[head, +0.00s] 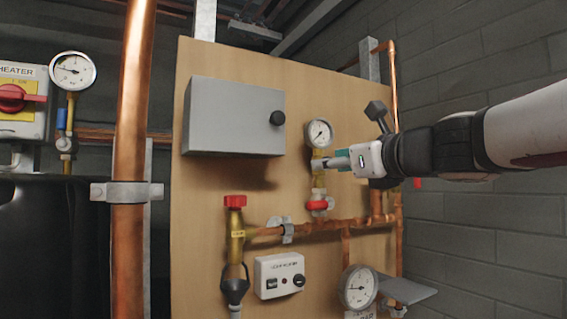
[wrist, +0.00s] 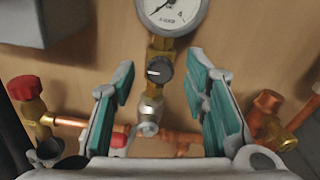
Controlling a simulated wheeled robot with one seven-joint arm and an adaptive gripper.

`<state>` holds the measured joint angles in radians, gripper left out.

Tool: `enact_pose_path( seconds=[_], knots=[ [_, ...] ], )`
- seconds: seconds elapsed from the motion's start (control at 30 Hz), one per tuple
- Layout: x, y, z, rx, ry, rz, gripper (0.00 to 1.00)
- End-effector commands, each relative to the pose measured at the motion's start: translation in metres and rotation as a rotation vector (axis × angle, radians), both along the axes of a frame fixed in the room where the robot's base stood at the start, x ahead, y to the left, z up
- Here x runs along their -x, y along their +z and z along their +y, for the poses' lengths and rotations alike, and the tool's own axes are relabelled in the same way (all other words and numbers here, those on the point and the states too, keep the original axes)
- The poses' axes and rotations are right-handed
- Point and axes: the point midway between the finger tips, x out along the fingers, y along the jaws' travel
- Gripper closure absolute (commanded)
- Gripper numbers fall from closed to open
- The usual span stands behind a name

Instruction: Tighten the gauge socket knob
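The gauge socket knob (wrist: 159,70) is a dark round knob with a white pointer line, on a brass fitting under the pressure gauge (wrist: 172,12). The line lies roughly level. The gauge also shows in the head view (head: 319,132), where my gripper hides the knob. My gripper (wrist: 160,78) is open, with one teal-padded finger to each side of the knob and clear gaps between. In the head view my gripper (head: 326,161) reaches in from the right, in front of the fitting just below the gauge. It holds nothing.
A grey box (head: 234,117) with a black knob is at the upper left of the wooden board. A red-handled valve (head: 318,204) is below my gripper. A red-capped brass valve (head: 235,225), copper pipes and a white control box (head: 279,275) are lower down.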

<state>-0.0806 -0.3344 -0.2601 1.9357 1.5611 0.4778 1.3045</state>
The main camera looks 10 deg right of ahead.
Motion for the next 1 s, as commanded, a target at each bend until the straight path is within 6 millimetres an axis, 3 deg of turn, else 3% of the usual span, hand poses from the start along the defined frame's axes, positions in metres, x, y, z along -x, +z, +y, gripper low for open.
enact_pose_path(
  seconds=[0.27,0.7,1.0],
  knots=[
    [0.007,0.001,-0.002,0.0,0.0,-0.003,0.59],
    [0.085,0.002,-0.028,0.0,-0.002,-0.005,0.59],
    [0.113,0.0,-0.037,0.0,-0.001,-0.001,0.59]
  ],
)
